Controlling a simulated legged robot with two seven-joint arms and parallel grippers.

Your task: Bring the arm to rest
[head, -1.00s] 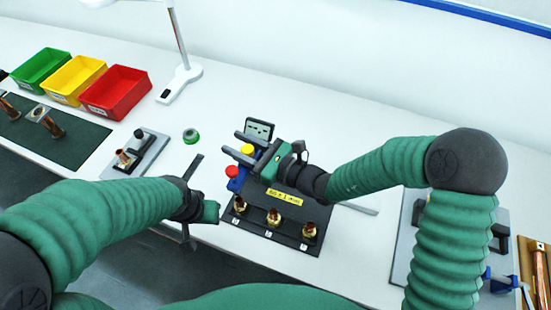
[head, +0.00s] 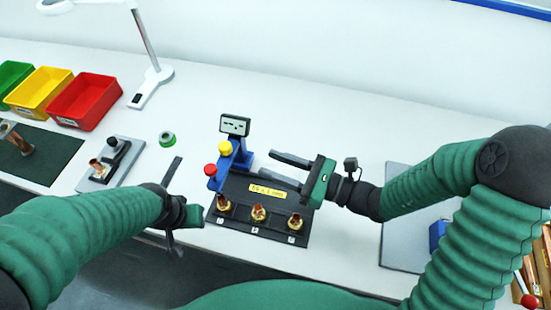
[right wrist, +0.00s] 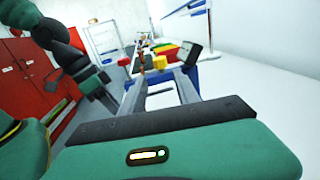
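My right gripper (head: 267,163) is open and empty in the head view. It hovers over the right part of a black fixture (head: 240,190), its fingers pointing left toward a blue stand. In the right wrist view its two fingers (right wrist: 160,83) are apart with nothing between them. My left gripper (head: 176,207) is at the table's front edge, left of the fixture. Its fingers look spread apart and I see nothing held. The fixture carries three copper-coloured fittings (head: 258,213) in a row and a yellow label (head: 267,191).
The blue stand (head: 240,158) has a red button (head: 210,170), a yellow button (head: 225,148) and a small display (head: 235,125). A green ring (head: 167,139), a grey clamp plate (head: 112,165), a red bin (head: 85,102) and a lamp (head: 150,85) are left. A grey plate (head: 400,235) is right.

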